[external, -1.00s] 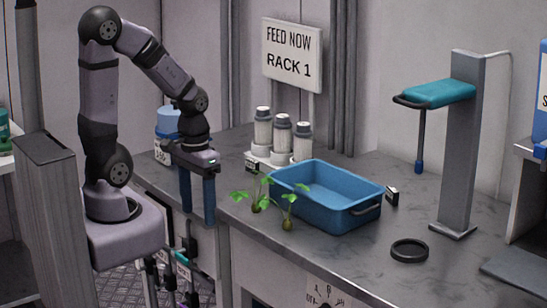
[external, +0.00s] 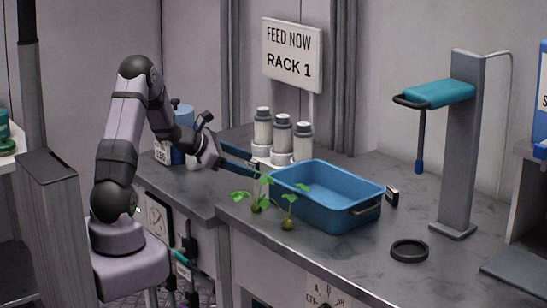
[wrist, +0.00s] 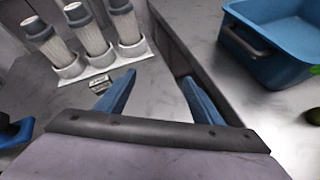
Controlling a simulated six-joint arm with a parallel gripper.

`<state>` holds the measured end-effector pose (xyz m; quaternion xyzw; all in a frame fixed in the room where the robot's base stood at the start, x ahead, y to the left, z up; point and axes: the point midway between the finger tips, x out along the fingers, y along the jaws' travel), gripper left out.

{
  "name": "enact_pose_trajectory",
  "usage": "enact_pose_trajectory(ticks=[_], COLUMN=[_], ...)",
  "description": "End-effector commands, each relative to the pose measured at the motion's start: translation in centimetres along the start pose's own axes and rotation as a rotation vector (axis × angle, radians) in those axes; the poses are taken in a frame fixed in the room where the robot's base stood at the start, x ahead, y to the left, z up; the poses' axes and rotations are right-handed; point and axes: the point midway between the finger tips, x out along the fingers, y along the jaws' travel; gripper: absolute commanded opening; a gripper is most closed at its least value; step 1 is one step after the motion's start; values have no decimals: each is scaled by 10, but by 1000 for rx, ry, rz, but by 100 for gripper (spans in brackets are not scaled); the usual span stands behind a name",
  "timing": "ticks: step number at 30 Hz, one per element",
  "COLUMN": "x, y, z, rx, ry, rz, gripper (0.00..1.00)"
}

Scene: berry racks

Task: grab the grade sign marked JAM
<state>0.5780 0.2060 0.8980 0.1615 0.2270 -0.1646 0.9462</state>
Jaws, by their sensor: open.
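No sign reading JAM can be made out in either view. A small sign (wrist: 99,84) with dark marks stands in front of the rack of capped bottles (wrist: 98,50) in the wrist view; its lettering is too small to read. Another small dark-and-white sign (external: 392,196) stands right of the blue tub in the external view; its face is also unreadable. My gripper (wrist: 158,80) is open and empty, its blue fingers spread. In the external view my gripper (external: 253,164) points right, between the bottle rack and the tub, hiding the counter in front of the bottles.
The blue tub (external: 325,212) stands right of my gripper, with two green seedlings (external: 262,198) at its near left corner. A black ring (external: 409,251) and a grey post (external: 460,140) with a teal arm stand farther right. A blue container (external: 183,128) is behind my arm.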

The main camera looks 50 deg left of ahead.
Motion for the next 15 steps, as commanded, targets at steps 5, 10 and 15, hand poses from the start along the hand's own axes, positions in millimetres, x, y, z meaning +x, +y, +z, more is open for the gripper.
enact_pose_trajectory(ticks=[5, 10, 15], x=[19, 19, 18], y=[64, 92, 98], z=[-47, -63, -64], rx=[-264, -387, -411], ry=[-38, -64, -71], rz=[204, 294, 311], gripper=[61, 61, 61])
